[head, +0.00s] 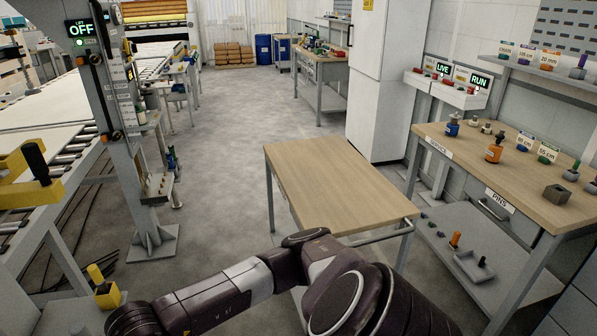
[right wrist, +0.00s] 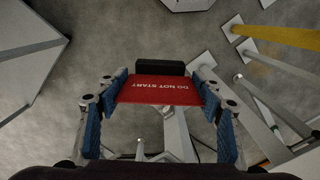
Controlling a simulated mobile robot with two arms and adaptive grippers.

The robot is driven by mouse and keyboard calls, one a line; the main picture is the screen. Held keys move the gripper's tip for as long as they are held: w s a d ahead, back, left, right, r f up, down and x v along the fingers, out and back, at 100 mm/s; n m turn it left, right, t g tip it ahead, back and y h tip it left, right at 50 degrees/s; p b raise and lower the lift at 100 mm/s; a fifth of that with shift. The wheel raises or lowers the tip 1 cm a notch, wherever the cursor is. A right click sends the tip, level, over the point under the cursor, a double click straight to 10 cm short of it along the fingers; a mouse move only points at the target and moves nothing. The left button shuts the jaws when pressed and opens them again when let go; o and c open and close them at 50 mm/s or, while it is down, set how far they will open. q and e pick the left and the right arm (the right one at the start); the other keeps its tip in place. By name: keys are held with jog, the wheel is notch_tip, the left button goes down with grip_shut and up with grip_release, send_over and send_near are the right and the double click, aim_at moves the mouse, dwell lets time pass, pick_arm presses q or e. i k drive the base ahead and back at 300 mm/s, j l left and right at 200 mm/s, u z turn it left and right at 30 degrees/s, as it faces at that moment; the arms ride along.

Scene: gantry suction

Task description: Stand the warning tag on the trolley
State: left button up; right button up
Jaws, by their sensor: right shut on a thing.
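The warning tag (right wrist: 160,90) is a red plate with white "DO NOT START" lettering, upside down in the right wrist view, with a black bar along its far edge. My right gripper (right wrist: 160,84) is shut on it, a blue-padded finger at each side. The tag is held above the grey floor. The trolley (head: 325,180) stands in the middle of the head view, with a bare wooden top and a handle at its near right. One of my arms crosses in front of its near end. Neither gripper nor the tag shows in the head view.
A wooden bench (head: 470,160) with pins and small blocks stands right of the trolley. On the left are a grey post (head: 115,130) with an "OFF" display and a roller conveyor (head: 60,115). Open floor (head: 225,165) lies between post and trolley.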

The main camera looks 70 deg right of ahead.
aim_at(327, 180)
jog(key=z, duration=1.2)
jog(key=i+z, duration=0.3)
jog(key=z, duration=0.15)
jog(key=i+z, duration=0.4)
jog(key=i+j+z, duration=0.1)
jog(key=z, duration=0.35)
jog(key=i+j+z, duration=0.25)
jog(key=z, duration=0.15)
jog(key=i+j, duration=0.25)
jog(key=i+j+z, duration=0.15)
jog(key=i+j, duration=0.4)
jog(key=j, duration=0.25)
jog(key=i+j+z, duration=0.1)
jog(key=i+j, duration=0.35)
jog(key=j, duration=0.25)
jog(key=i+j+z, duration=0.15)
jog(key=j, duration=0.25)
jog(key=i, duration=0.1)
